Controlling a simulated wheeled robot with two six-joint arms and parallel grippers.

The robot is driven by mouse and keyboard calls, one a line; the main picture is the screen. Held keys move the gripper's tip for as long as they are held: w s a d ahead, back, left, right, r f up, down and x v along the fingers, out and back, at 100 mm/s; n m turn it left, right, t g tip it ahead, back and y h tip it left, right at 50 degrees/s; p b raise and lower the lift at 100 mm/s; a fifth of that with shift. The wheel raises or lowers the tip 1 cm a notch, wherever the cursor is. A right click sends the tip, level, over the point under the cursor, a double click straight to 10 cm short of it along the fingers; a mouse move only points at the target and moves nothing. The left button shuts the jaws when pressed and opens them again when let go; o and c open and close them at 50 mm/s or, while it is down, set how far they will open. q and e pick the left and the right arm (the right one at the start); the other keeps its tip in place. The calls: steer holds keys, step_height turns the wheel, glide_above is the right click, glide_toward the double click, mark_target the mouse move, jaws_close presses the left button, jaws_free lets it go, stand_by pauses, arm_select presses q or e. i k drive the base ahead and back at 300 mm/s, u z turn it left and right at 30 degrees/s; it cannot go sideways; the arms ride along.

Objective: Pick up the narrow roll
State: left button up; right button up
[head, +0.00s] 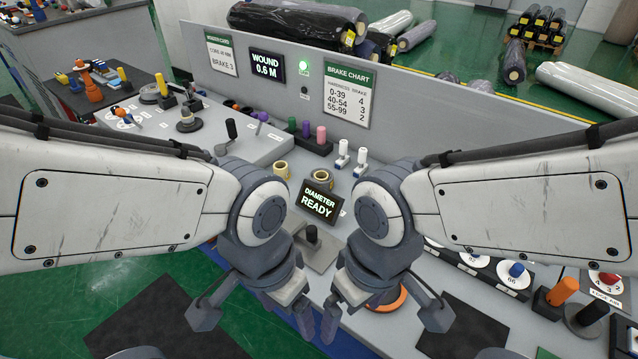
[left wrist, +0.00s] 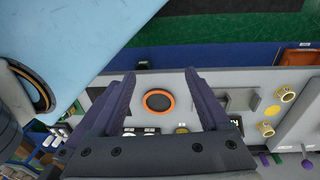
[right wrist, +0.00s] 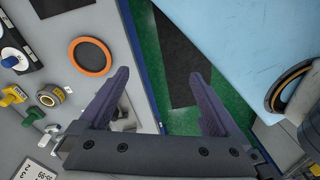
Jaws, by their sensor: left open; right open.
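Two small tan rolls stand on the grey bench in the head view: one at the left (head: 280,170) and one (head: 322,177) partly behind the diameter display. I cannot tell which is the narrow roll. Yellowish rolls show at the right of the left wrist view, an upper one (left wrist: 286,93) and a lower one (left wrist: 265,129). My left gripper (head: 287,318) and right gripper (head: 350,315) are open and empty, side by side at the bench's front, nearer me than the rolls.
The diameter display (head: 319,201) reads READY and stands in front of the rolls. White-topped pegs (head: 343,152) stand to the right. A brake chart (head: 349,97) hangs on the back panel.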

mark_target(322, 177)
steer(key=u, duration=0.35)
steer(key=k, duration=0.5)
steer(key=u, duration=1.35)
steer(key=i, duration=1.9)
steer(key=z, duration=1.3)
steer(key=i, duration=0.65)
steer(key=z, duration=0.6)
